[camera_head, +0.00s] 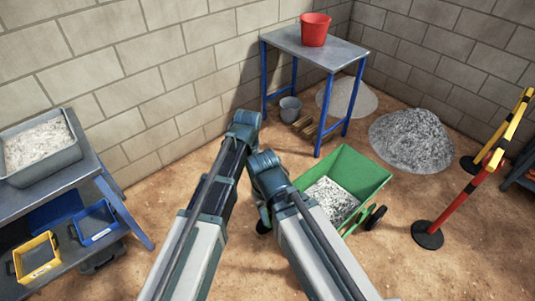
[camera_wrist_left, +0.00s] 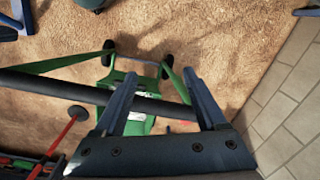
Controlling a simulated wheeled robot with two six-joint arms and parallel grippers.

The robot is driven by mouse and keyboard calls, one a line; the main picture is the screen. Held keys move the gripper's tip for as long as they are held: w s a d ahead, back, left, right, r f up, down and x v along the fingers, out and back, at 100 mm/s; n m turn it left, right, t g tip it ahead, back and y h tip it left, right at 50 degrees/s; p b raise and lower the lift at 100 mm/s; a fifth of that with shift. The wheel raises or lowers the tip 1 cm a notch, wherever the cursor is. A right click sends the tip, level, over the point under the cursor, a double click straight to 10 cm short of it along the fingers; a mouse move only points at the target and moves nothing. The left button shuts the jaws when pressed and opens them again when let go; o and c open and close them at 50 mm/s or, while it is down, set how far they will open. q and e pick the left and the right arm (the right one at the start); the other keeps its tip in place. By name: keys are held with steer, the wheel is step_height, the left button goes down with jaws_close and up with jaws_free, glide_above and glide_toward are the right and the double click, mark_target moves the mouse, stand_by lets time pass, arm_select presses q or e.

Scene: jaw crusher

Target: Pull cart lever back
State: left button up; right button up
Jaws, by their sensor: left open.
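The green cart (camera_head: 367,168), filled with grey gravel, stands on the dirt floor in the head view. In the left wrist view its green frame (camera_wrist_left: 172,75) and a long black bar (camera_wrist_left: 60,88) show; green side bars run to the black bar. I take this bar as the cart lever. My left gripper (camera_wrist_left: 158,75) is open in the left wrist view. The black bar runs across the view behind its two fingers, and I cannot tell how far apart they are in depth. In the head view my arms hide both grippers and the black bar.
A blue-legged table (camera_head: 315,50) with a red bucket (camera_head: 314,30) stands behind the cart. A bench with a tray (camera_head: 40,172) is at the left.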

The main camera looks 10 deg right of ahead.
arm_select(q)
steer(key=w+d+m, duration=0.2)
steer(key=w+d, duration=0.1)
steer(key=w, duration=0.7)
steer(key=w+d+r+m, duration=0.1)
steer(key=w+d+m, duration=0.1)
steer(key=w, duration=0.8)
steer(key=shift+w+d+h+p, duration=0.3)
steer(key=shift+d+h+p, duration=0.1)
steer(key=shift+d, duration=0.25)
step_height(320, 180, down, 14)
steer(key=b, duration=1.4)
steer(key=shift+r, duration=0.1)
jaws_close()
